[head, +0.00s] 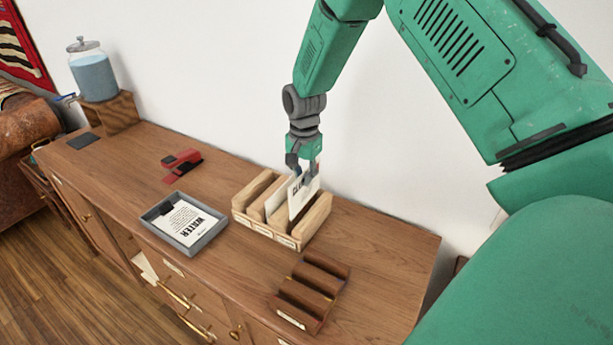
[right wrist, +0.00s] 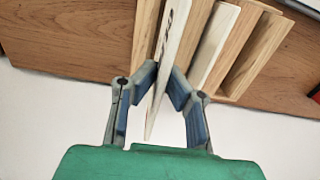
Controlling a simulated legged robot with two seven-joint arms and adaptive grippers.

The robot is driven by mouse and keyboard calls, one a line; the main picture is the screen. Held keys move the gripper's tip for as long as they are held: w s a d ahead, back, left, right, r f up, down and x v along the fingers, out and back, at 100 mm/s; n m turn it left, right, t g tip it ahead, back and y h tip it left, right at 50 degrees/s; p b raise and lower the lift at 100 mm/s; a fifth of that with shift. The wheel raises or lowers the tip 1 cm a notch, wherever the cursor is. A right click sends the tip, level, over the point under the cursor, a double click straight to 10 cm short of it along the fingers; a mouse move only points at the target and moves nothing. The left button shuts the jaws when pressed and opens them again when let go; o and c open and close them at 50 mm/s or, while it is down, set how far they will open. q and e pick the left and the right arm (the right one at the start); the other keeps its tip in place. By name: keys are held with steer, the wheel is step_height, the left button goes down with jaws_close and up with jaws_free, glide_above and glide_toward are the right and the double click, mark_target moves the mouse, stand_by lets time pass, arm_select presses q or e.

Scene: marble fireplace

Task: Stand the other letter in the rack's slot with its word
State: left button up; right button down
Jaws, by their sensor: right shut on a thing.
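The wooden letter rack (head: 325,208) stands on the sideboard, with thick upright dividers and small labels along its front that are too small to read. My right gripper (head: 303,173) is above the rack, shut on the top of a white letter (head: 298,202). That letter stands between dividers toward the rack's right side; its printed word is partly hidden. In the right wrist view the letter (right wrist: 172,45) runs between the two fingers (right wrist: 160,85), down among the dividers (right wrist: 203,35). Another letter, printed WATER (head: 186,221), lies flat in a grey tray (head: 157,229). My left gripper is not in view.
A dark wooden slotted holder (head: 311,289) is in front of the rack. A red stapler (head: 182,164) lies behind the tray. A glass jar of blue stuff (head: 93,73) stands on a wooden block at the far left. The sideboard's right end (head: 388,265) is clear.

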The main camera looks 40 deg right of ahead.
steer(key=shift+a+f, duration=0.15)
steer(key=shift+a, duration=0.4)
steer(key=shift+d+f, duration=0.3)
steer(key=shift+f, duration=0.35)
steer(key=shift+w+a+r, duration=0.1)
steer(key=shift+a+r, duration=0.05)
steer(key=shift+a, duration=0.5)
steer(key=shift+d+f+b, duration=0.5)
steer(key=shift+d+f, duration=0.3)
steer(key=shift+d, duration=0.05)
steer(key=shift+a+f, duration=0.15)
steer(key=shift+f, duration=0.25)
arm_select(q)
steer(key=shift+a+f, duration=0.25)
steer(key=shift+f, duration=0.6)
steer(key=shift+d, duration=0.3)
arm_select(e)
steer(key=shift+d+f, duration=0.15)
steer(key=shift+d, duration=0.25)
arm_select(q)
steer(key=shift+b, duration=0.3)
arm_select(e)
steer(key=shift+a+f, duration=0.1)
steer(key=shift+f, duration=0.05)
